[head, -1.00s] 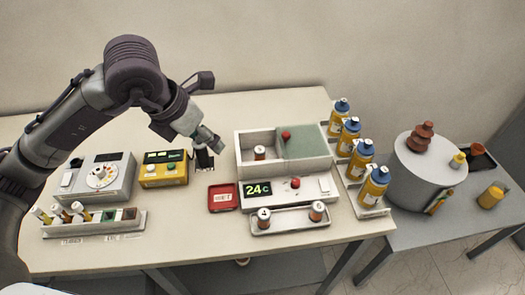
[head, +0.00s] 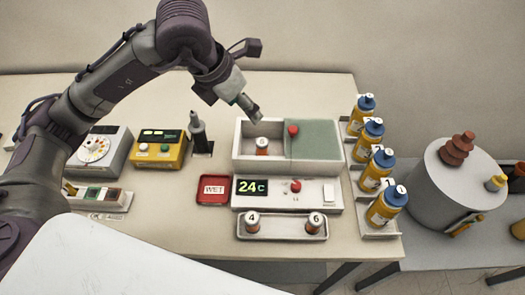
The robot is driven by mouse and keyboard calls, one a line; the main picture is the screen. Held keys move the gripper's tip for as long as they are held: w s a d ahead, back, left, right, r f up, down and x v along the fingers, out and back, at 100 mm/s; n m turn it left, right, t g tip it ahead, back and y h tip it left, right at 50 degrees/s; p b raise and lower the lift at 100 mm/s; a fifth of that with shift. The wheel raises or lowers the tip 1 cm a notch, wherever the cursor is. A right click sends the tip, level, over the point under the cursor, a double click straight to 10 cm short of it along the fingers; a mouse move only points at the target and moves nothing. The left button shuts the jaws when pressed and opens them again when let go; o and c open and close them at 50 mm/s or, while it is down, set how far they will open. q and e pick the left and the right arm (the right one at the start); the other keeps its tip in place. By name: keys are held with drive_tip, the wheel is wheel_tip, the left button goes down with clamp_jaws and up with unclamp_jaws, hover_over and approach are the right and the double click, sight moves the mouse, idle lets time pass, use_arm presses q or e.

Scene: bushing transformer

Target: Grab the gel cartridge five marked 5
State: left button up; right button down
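A cartridge (head: 262,145) with a white top and orange-brown body stands in the open left compartment of a white box (head: 241,147). The mark on its top is small but looks like a 5. My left gripper (head: 256,116) points down at the back of that compartment, above and slightly left of the cartridge and apart from it. Its fingers are too small to tell whether they are open or shut. Cartridges marked 4 (head: 253,223) and 6 (head: 315,223) stand in a shallow tray (head: 284,235) in front. My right gripper is not in view.
A display reading 24C (head: 252,187) and a red WET pad (head: 214,190) lie in front. Several blue-capped bottles (head: 376,168) stand right. A black upright holder (head: 198,132) stands left.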

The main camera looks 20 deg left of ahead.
sight(262, 142)
use_arm(q)
drive_tip(key=b+x, duration=0.1)
drive_tip(key=x, duration=0.4)
drive_tip(key=s+b+x, duration=0.1)
drive_tip(key=b+x, duration=0.1)
drive_tip(key=x, duration=0.3)
drive_tip(key=a+f+b+x, duration=0.1)
drive_tip(key=x, duration=0.4)
drive_tip(key=shift+s+b, duration=0.25)
drive_tip(key=shift+b, duration=0.1)
drive_tip(key=p+x, duration=0.1)
drive_tip(key=x, duration=0.1)
drive_tip(key=p+x, duration=0.1)
drive_tip(key=x, duration=0.2)
drive_tip(key=shift+w+r, duration=0.1)
drive_tip(key=shift+w, duration=0.25)
clamp_jaws()
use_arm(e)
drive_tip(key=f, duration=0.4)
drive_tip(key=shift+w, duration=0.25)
